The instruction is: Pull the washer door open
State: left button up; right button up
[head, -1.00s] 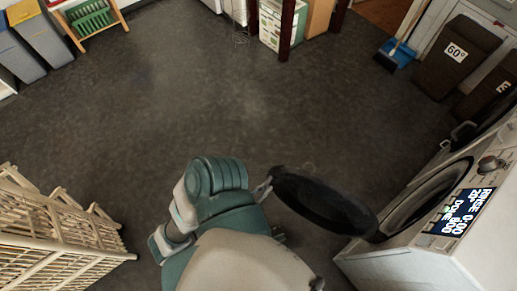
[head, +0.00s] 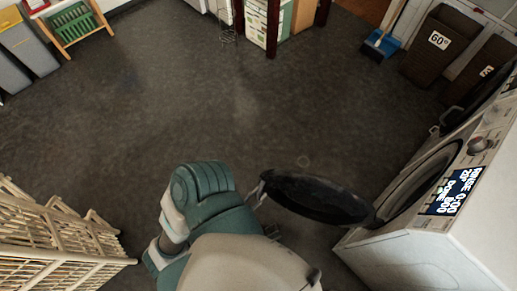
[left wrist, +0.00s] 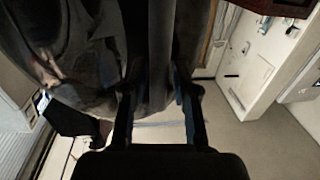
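The washer (head: 410,255) stands at the right in the head view, with a lit display and a knob. Its round dark door (head: 318,199) is swung out to the left, well clear of the opening (head: 422,186). My left gripper (head: 258,194) is at the door's free left edge. In the left wrist view, the fingers of my left gripper (left wrist: 157,98) are apart, with the grey door rim (left wrist: 158,45) between them. Gaps seem to show beside the rim, and contact is unclear. My right gripper is not in view.
A wicker rack (head: 55,245) stands at the lower left. Grey bins (head: 25,45) and a wooden stand with a green basket (head: 72,22) are at the upper left. Brown bins (head: 437,45) and a blue dustpan (head: 381,43) are at the upper right. The middle floor is clear.

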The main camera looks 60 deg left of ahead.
pick_arm(q)
jog(key=shift+s+d, duration=0.1)
jog(key=shift+d, duration=0.05)
jog(key=v, duration=1.2)
